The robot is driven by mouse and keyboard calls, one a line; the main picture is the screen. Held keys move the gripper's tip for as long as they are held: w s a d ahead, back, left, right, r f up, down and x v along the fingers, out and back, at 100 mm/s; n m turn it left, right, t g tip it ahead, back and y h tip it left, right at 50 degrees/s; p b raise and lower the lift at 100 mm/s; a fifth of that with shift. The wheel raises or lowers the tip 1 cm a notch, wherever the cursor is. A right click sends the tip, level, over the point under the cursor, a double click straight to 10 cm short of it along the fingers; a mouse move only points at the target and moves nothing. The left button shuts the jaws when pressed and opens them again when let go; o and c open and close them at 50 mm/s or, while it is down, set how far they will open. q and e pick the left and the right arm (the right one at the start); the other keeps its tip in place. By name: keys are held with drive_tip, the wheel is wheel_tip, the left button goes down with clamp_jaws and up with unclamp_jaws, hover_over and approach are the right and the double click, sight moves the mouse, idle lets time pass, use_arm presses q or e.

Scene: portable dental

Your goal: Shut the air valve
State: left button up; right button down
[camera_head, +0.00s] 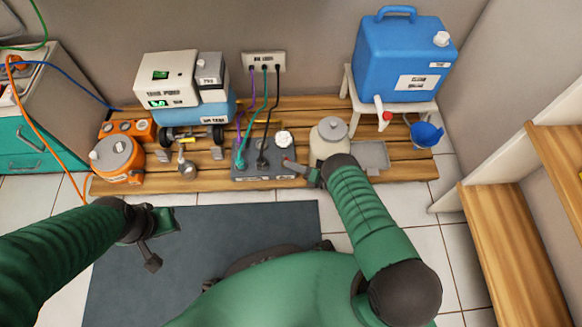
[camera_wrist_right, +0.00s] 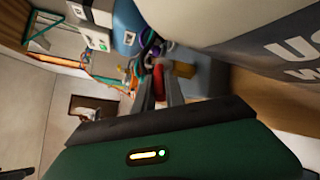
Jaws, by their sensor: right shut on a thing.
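The grey connection box (camera_head: 262,172) sits at the front of the wooden slatted bench, with green and black lines plugged into its top. My right gripper (camera_head: 300,170) is at the box's right end, beside the cream lidded jar. In the right wrist view its fingers (camera_wrist_right: 161,90) are shut on a small red handle (camera_wrist_right: 158,78), which looks like the air valve's. In the head view the handle is mostly hidden by the gripper. My left gripper (camera_head: 158,240) is open and empty above the dark mat, away from the bench.
The cream jar (camera_head: 325,149) stands close to my right gripper, and its lettered side fills the upper right of the wrist view. A blue tank (camera_head: 400,55) on a stand, an orange pot (camera_head: 118,160) and a white unit (camera_head: 165,75) are nearby. The dark mat (camera_head: 250,225) is clear.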

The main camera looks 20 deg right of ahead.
drive_tip(key=shift+d+g, duration=0.2)
drive_tip(key=shift+g, duration=0.1)
drive_tip(key=c, duration=1.5)
unclamp_jaws()
drive_tip(key=shift+o, duration=0.5)
